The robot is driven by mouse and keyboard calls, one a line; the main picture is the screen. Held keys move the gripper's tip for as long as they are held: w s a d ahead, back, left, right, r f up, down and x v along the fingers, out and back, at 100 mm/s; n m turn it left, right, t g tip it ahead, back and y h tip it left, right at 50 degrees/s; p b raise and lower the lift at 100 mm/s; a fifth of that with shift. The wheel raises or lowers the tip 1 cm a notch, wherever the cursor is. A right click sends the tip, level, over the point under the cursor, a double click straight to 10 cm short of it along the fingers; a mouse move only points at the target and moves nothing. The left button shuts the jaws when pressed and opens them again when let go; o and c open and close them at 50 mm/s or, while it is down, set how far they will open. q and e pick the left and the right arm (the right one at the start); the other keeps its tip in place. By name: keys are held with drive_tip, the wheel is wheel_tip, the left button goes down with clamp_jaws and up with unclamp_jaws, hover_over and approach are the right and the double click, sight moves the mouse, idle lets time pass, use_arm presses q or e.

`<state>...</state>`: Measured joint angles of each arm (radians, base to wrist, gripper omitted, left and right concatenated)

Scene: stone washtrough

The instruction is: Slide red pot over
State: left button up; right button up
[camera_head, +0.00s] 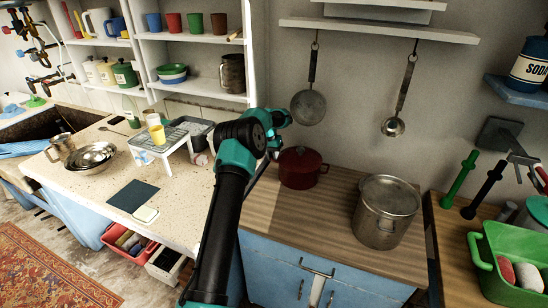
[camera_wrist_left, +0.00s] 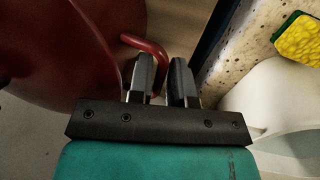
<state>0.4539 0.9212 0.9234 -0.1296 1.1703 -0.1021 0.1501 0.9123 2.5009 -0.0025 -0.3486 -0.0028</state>
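The red pot (camera_head: 300,168), dark red with a lid, stands on the wooden counter beside the wall. In the left wrist view the red pot (camera_wrist_left: 60,50) fills the upper left, and its looped side handle (camera_wrist_left: 152,48) reaches between the fingers. My left gripper (camera_head: 274,152) is at the pot's left side in the head view; its fingertips are mostly hidden there. In the left wrist view the left gripper (camera_wrist_left: 162,82) has its fingers close together, one on each side of the handle, with the handle filling the narrow gap. My right gripper is not in view.
A large steel pot (camera_head: 386,212) stands to the right on the wooden counter (camera_head: 310,225), with bare wood between it and the red pot. A white rack (camera_head: 165,152) with a yellow cup stands left on the stone top. A ladle and a pan hang above.

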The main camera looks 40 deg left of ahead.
use_arm(q)
drive_tip(key=o, duration=0.4)
drive_tip(key=shift+c, duration=0.2)
wheel_tip(320, 180, up, 7)
drive_tip(key=a, duration=0.1)
drive_tip(key=shift+s+a+r, duration=0.2)
drive_tip(key=shift+s, duration=0.05)
idle(0.4)
